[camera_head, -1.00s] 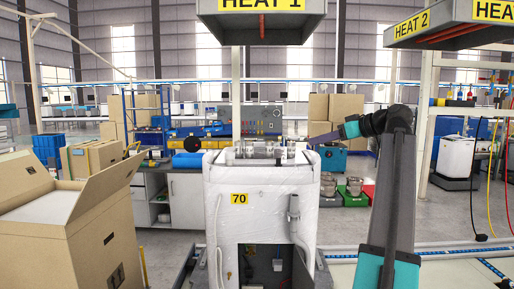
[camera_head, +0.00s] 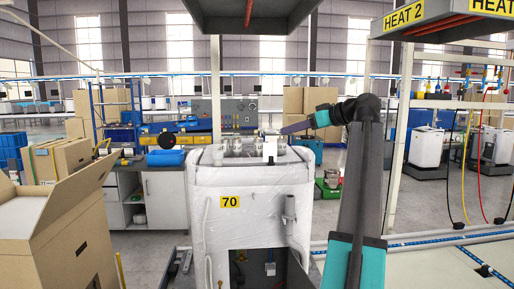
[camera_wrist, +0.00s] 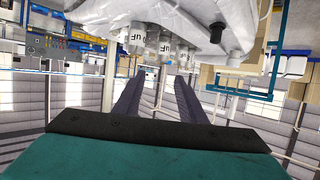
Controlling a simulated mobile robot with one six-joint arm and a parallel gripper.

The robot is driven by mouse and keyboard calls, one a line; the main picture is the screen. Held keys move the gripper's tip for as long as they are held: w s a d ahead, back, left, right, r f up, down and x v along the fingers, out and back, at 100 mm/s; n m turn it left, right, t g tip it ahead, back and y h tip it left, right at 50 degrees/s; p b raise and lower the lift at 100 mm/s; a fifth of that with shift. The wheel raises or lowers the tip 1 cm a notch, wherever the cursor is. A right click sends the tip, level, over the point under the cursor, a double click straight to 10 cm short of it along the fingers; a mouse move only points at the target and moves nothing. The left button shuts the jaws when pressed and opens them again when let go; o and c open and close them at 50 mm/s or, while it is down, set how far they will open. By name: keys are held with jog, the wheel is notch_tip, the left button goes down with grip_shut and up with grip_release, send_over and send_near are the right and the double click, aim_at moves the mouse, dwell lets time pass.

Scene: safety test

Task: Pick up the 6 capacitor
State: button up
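Several silvery-white cylindrical capacitors stand on top of the white wrapped unit marked 70 (camera_head: 222,232), forming a row (camera_head: 233,148) in the head view. The wrist view is upside down and shows the capacitors (camera_wrist: 164,50) near the top, with dark "uF" lettering. Their numbers are not readable, so I cannot tell which is the 6 capacitor. My gripper (camera_wrist: 158,80) is open, its two dark fingers apart with nothing held between them. The fingertips point towards the capacitors from just short of them. In the head view, my gripper reaches in from the right above the unit's top.
An open cardboard box (camera_head: 62,235) stands at the left. Heater hoods hang overhead, one marked HEAT 2 (camera_head: 404,17). A grey bench (camera_head: 163,197) stands behind the unit. A teal box (camera_head: 311,150) is behind, near my arm.

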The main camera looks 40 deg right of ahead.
jog(key=p, duration=0.2)
send_near(262, 139)
jog(key=shift+x, duration=1.8)
jog(key=shift+w+d, duration=0.1)
jog(key=shift+a+p+x, duration=0.1)
jog(key=shift+p+x, duration=0.6)
jog(key=shift+x, duration=0.05)
jog(key=shift+a+p+x, duration=0.15)
jog(key=shift+p+x, duration=0.55)
jog(key=shift+x, duration=1.05)
jog(key=shift+d, duration=0.1)
jog(key=c, duration=0.8)
